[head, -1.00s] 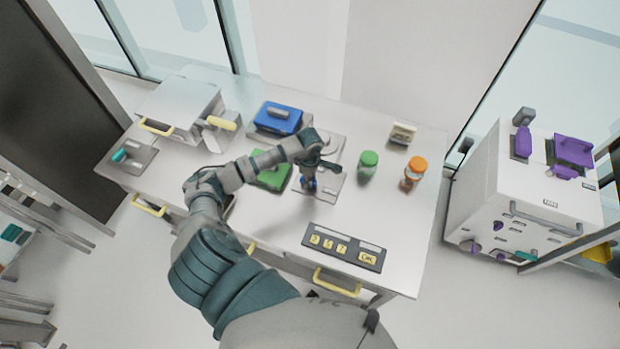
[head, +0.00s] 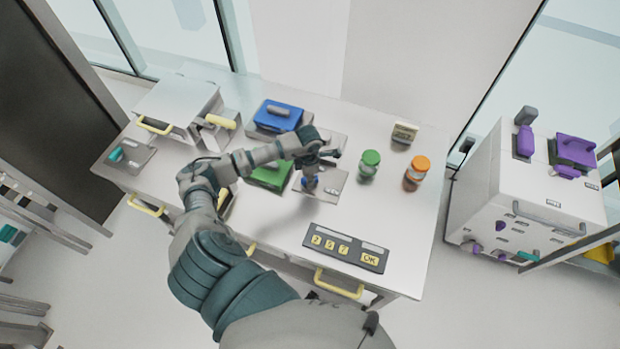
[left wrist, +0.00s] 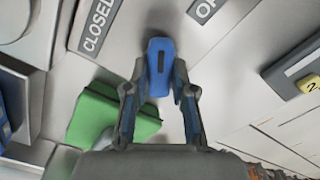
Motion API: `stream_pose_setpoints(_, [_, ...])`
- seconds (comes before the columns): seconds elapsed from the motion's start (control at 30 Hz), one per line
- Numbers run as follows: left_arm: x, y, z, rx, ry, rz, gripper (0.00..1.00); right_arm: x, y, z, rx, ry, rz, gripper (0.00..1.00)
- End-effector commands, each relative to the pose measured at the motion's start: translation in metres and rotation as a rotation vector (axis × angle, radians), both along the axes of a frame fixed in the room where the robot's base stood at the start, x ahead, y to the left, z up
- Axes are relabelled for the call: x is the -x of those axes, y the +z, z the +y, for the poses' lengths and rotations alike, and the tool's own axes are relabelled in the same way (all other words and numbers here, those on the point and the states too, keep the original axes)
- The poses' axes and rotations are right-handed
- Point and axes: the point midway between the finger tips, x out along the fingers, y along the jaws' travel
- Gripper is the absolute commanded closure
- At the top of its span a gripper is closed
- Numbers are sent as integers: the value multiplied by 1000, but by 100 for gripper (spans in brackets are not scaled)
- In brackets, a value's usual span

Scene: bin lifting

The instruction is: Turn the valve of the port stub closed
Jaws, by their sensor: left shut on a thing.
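The port stub's plate (head: 330,186) lies flat on the table, right of the green-lidded box. Its blue valve handle (left wrist: 160,62) shows in the left wrist view, with a dark slot along its top. The handle points away from me, between a CLOSED label (left wrist: 97,22) on the left and a partly cut-off label starting with "OP" (left wrist: 205,8) on the right. My left gripper (head: 310,180) reaches down onto the handle. In the left wrist view its fingers (left wrist: 160,98) are on both sides of it, shut on it. My right gripper is in neither view.
A green box (head: 268,175) and a blue box (head: 278,115) stand close by. Green-capped (head: 369,166) and orange-capped (head: 416,174) jars stand to the right. A keypad panel (head: 345,247) lies in front.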

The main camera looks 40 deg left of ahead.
Motion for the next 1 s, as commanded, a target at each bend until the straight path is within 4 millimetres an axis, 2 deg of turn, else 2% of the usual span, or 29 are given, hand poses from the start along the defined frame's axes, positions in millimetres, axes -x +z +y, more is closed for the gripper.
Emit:
stream_pose_setpoints(0.6, [3,-2,1,-7,583,5,100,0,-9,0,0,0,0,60])
stream_pose_setpoints(1.0, [4,-3,0,-8,882,6,100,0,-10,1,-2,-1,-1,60])
